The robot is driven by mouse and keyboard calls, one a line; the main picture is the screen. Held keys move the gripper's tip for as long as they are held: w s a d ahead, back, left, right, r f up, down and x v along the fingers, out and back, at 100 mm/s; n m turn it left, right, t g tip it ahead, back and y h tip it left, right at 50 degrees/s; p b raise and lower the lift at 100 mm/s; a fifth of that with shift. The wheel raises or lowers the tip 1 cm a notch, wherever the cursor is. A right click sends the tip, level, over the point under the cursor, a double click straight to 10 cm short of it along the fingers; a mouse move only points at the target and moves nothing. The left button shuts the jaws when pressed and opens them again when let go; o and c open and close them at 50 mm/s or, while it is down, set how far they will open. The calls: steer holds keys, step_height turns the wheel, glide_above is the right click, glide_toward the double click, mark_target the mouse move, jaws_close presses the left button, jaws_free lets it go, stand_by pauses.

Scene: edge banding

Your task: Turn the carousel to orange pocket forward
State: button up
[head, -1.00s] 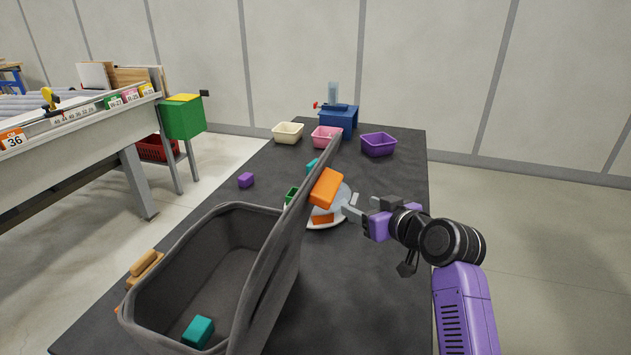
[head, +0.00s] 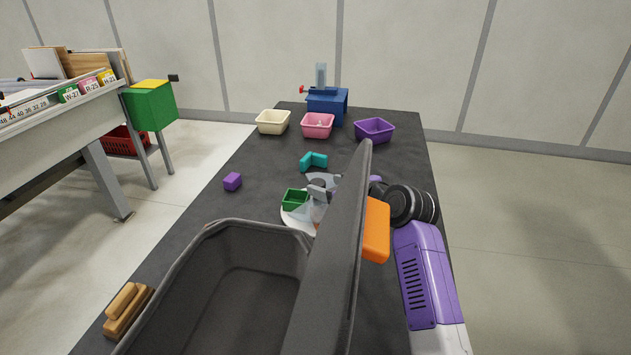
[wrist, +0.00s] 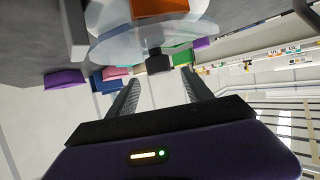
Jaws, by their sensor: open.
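The carousel, a pale round disc (head: 299,222) with coloured pockets, stands mid-table, partly hidden by the raised grey lid. Its green pocket (head: 295,199) shows on its left side in the head view. In the wrist view the clear disc (wrist: 112,42) hangs at the top, with an orange pocket (wrist: 160,7) at the upper edge and a green part (wrist: 183,57) farther off. A dark knob-like piece (wrist: 157,63) shows just beyond my fingertips. My gripper (wrist: 160,78) is open and empty. In the head view its grey fingers (head: 319,190) are over the carousel; contact cannot be told.
An orange block (head: 376,230) shows beside the lid. A purple block (head: 232,181) and a teal piece (head: 313,161) lie on the table. Cream (head: 272,122), pink (head: 317,125) and purple bins (head: 374,130) stand behind.

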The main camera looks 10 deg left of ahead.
mark_target(319, 183)
steer(key=shift+x, duration=2.6)
steer(key=shift+c, duration=0.2)
jaws_close()
